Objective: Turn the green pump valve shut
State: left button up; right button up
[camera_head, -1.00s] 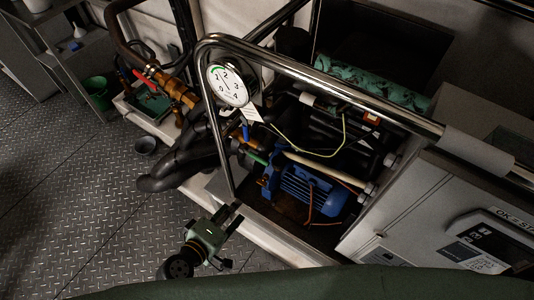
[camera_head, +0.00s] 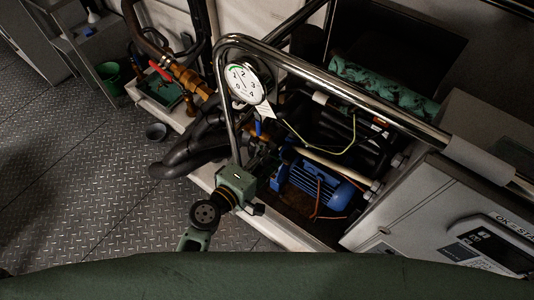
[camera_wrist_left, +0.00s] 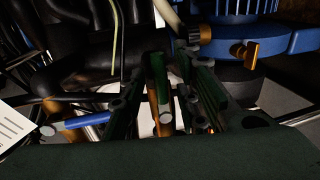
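The green pump valve handle (camera_wrist_left: 162,92) shows in the left wrist view as a narrow green lever with a pale round end. An orange-brown part is beside and below it. My left gripper (camera_wrist_left: 176,78) is open, with its dark fingers on either side of the green handle; I cannot tell whether they touch it. In the head view my left gripper (camera_head: 257,168) reaches over the frame's lower rail beside the blue pump motor (camera_head: 318,186). There its body hides the green handle. My right gripper is not in view.
A blue handle (camera_wrist_left: 78,124) is left of the fingers and an orange one (camera_wrist_left: 246,52) right. The chrome rail (camera_head: 345,92) with its pressure gauge (camera_head: 246,84) and hanging tag stands close by. Black hoses (camera_head: 190,152) lie left; the checkered floor (camera_head: 90,190) is open.

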pick_arm(q)
jog(key=shift+c, duration=0.5)
grip_shut()
